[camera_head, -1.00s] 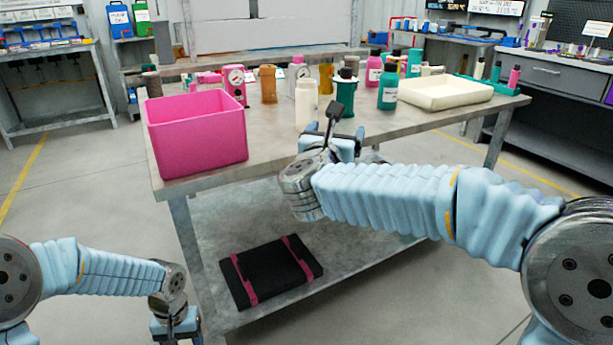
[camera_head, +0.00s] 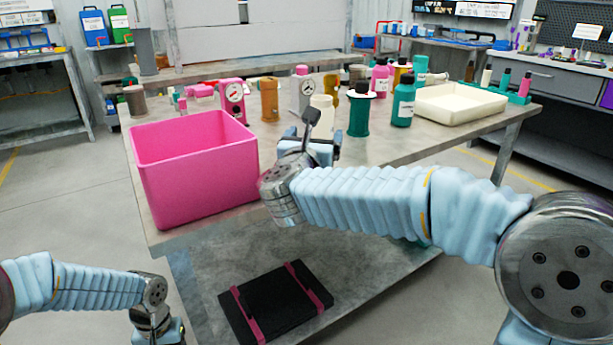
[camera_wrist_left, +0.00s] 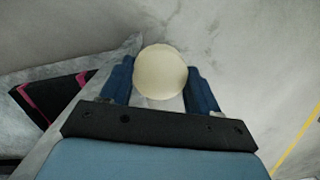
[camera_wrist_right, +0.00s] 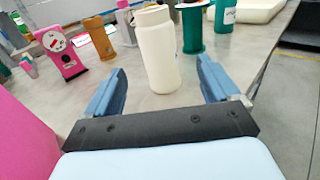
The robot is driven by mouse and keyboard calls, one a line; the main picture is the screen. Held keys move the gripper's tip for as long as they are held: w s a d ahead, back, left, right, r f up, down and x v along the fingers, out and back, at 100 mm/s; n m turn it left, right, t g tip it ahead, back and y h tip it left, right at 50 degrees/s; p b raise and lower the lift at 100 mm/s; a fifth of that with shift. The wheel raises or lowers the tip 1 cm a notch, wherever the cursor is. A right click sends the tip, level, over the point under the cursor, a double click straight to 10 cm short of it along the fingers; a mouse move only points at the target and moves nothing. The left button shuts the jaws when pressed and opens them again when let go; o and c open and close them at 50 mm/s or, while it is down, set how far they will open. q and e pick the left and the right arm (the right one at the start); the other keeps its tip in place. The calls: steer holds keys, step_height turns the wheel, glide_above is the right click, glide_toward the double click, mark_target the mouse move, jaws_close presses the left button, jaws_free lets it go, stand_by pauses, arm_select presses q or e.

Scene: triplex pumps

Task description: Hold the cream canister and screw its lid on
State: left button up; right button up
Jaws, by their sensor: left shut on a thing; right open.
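The cream canister (camera_head: 322,104) stands upright on the workbench, its lower part hidden behind my right gripper (camera_head: 318,140) in the head view. In the right wrist view the canister (camera_wrist_right: 160,55) stands ahead of my open right gripper (camera_wrist_right: 162,86), in line with the gap between the fingers; contact is not visible. My left gripper (camera_wrist_left: 160,82) is shut on a round cream piece, which looks like the lid (camera_wrist_left: 160,72), held over the floor away from the bench. In the head view only the left wrist shows at the bottom edge; its fingers are out of frame.
A large pink bin (camera_head: 196,170) stands at the bench's front left, beside the right gripper. A teal spool (camera_head: 359,110), a teal bottle (camera_head: 403,102), an orange cylinder (camera_head: 269,98) and a pink gauge pump (camera_head: 232,100) stand near the canister. A cream tray (camera_head: 458,107) is farther right.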

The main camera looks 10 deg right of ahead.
mark_target(320, 124)
steer(key=shift+w, duration=0.1)
arm_select(q)
steer(key=shift+r+p, duration=0.9)
steer(key=shift+p, duration=0.05)
arm_select(e)
steer(key=x, duration=0.6)
steer(key=shift+w+d, duration=0.2)
steer(key=shift+w, duration=0.05)
arm_select(q)
steer(key=shift+r, duration=0.1)
arm_select(e)
steer(key=shift+w, duration=0.1)
arm_select(q)
step_height(320, 124, up, 2)
steer(key=shift+p, duration=1.05)
arm_select(e)
steer(key=x, duration=0.4)
steer(key=shift+w, duration=0.5)
steer(key=shift+d, duration=0.1)
